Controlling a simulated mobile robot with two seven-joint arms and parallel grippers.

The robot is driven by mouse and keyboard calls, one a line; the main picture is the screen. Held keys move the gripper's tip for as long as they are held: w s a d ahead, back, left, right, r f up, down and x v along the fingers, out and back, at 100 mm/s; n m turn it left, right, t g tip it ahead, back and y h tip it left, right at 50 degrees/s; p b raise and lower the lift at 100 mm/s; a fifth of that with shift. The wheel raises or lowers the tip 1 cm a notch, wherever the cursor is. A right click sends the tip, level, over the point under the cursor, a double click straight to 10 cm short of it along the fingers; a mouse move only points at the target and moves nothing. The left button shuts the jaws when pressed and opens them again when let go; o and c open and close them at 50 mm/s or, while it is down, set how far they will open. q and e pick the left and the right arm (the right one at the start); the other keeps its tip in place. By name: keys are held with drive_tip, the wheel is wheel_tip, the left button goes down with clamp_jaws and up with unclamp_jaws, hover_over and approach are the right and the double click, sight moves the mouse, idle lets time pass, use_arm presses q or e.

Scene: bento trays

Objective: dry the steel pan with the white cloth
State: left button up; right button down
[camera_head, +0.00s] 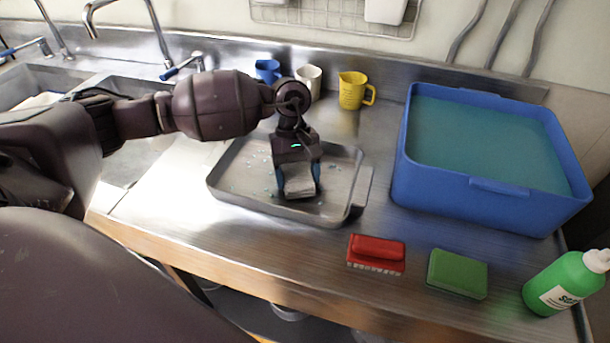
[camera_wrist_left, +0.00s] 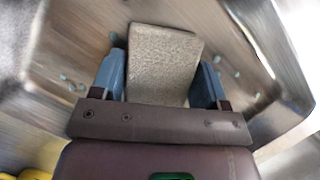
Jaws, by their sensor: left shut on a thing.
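The steel pan (camera_head: 240,195) lies on the steel counter with several small blue-green drops scattered on its floor. My left gripper (camera_head: 298,186) points down inside the pan and is shut on the white cloth (camera_head: 299,184), a folded pad that looks greyish. In the left wrist view the cloth (camera_wrist_left: 163,60) sits between the two blue fingers of the gripper (camera_wrist_left: 160,85). It is low over the pan floor; I cannot tell whether it touches. Drops show on both sides of it in the pan (camera_wrist_left: 85,50). My right gripper is not in view.
A blue tub (camera_head: 480,205) of teal liquid stands right of the pan. A red brush (camera_head: 376,252), a green sponge (camera_head: 457,273) and a green bottle (camera_head: 562,285) line the front edge. Blue (camera_head: 267,70), white (camera_head: 310,78) and yellow (camera_head: 352,92) cups stand behind. Sinks are at left.

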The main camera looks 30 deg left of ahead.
use_arm(q)
drive_tip(key=shift+s+a, duration=0.2)
drive_tip(key=shift+a, duration=0.55)
drive_tip(key=shift+s+a, duration=0.15)
drive_tip(key=shift+a, duration=0.55)
drive_tip(key=shift+s+a, duration=0.2)
drive_tip(key=shift+a, duration=0.55)
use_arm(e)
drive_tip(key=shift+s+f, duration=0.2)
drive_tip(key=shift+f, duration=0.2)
use_arm(q)
drive_tip(key=shift+r+p, duration=0.7)
drive_tip(key=shift+r, duration=2.35)
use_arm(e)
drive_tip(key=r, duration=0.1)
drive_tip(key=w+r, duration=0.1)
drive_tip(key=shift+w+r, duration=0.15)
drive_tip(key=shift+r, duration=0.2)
use_arm(q)
wheel_tip(320, 180, up, 3)
drive_tip(key=shift+p, duration=0.3)
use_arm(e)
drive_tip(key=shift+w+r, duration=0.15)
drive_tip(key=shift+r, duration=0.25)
